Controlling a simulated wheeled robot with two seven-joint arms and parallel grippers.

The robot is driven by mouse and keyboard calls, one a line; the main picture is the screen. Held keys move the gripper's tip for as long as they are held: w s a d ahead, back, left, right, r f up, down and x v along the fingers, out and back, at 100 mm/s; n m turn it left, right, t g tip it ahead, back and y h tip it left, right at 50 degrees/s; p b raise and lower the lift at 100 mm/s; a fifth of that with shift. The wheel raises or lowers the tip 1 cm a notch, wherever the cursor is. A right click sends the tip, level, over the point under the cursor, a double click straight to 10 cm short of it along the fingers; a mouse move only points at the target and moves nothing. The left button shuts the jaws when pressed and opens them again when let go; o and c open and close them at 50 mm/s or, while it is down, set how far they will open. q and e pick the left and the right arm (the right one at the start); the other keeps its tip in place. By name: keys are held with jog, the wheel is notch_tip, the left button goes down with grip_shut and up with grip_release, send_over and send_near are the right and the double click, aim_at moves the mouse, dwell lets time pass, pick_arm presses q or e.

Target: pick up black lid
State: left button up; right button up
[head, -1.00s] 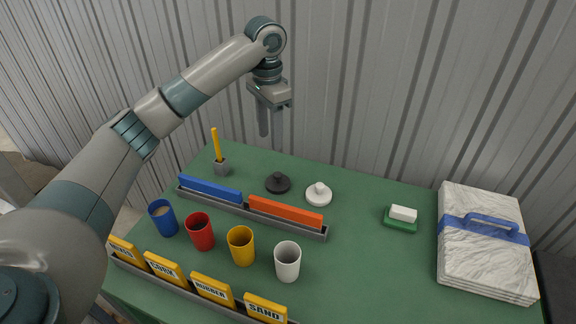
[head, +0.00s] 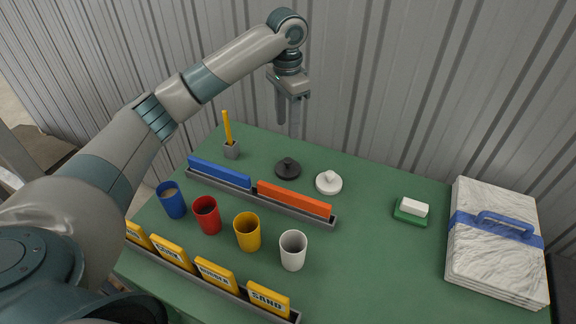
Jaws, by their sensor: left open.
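The black lid (head: 288,169) lies flat on the green table, its knob facing up, left of a white lid (head: 328,183). My left gripper (head: 288,128) points down above the back of the table, over the black lid and apart from it. Its two fingers are spread with nothing between them. My right gripper is not in view.
A grey tray with blue (head: 219,172) and orange (head: 293,199) bars lies in front of the lids. Several cups stand nearer, including a white cup (head: 293,250). Free table lies right of the white lid. A corrugated wall (head: 420,90) rises behind.

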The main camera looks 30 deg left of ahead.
pick_arm(q)
jog(key=p, duration=0.2)
send_over(287, 160)
notch_tip(287, 160, down, 9)
jog(key=shift+f, duration=0.1)
jog(key=shift+f+p, duration=0.45)
jog(key=shift+p, duration=0.15)
notch_tip(287, 160, down, 3)
jog(key=shift+f+p, duration=0.1)
jog(key=shift+p, duration=0.6)
jog(key=shift+f, duration=0.55)
grip_shut()
